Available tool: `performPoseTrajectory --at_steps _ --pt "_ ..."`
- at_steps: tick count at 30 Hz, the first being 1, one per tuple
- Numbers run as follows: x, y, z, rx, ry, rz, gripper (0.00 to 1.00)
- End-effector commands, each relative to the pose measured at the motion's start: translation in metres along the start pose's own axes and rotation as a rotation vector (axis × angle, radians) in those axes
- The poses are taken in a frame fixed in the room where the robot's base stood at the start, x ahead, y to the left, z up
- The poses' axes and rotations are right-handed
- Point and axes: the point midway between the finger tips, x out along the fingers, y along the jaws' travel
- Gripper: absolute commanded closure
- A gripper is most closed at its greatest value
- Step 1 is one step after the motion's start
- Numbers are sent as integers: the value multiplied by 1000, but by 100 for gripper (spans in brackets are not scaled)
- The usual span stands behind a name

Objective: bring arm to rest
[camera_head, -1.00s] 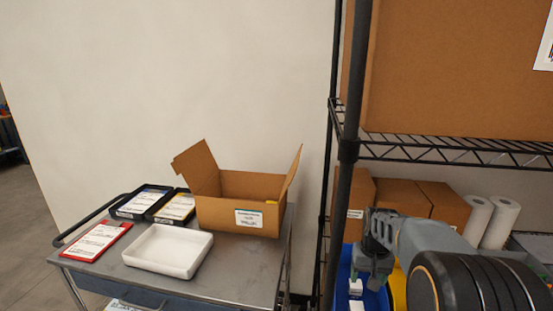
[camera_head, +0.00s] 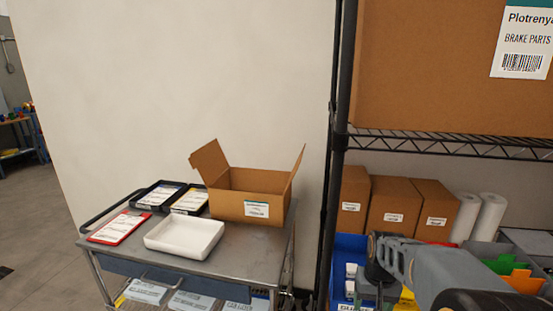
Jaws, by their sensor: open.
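My arm comes in from the lower right of the head view, in front of the shelf. My gripper (camera_head: 378,285) is at the arm's left end, near a blue bin (camera_head: 346,246) that holds small white boxes (camera_head: 351,271). The fingers point down and are partly cut off at the bottom edge. I see nothing held between them.
A metal cart (camera_head: 244,260) at the left carries an open cardboard box (camera_head: 228,206), a white tray (camera_head: 205,240), a red clipboard (camera_head: 119,228) and black trays (camera_head: 157,194). The black wire shelf (camera_head: 450,148) holds a large carton (camera_head: 430,70), smaller boxes (camera_head: 390,205) and white rolls (camera_head: 488,215).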

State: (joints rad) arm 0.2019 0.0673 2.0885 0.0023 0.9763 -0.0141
Motion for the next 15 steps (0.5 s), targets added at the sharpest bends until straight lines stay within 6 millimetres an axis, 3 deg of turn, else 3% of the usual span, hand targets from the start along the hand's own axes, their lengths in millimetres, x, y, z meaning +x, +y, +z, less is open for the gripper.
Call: performPoseTrajectory --at_steps 15 --pt "-53 -40 104 -135 201 -17 35"
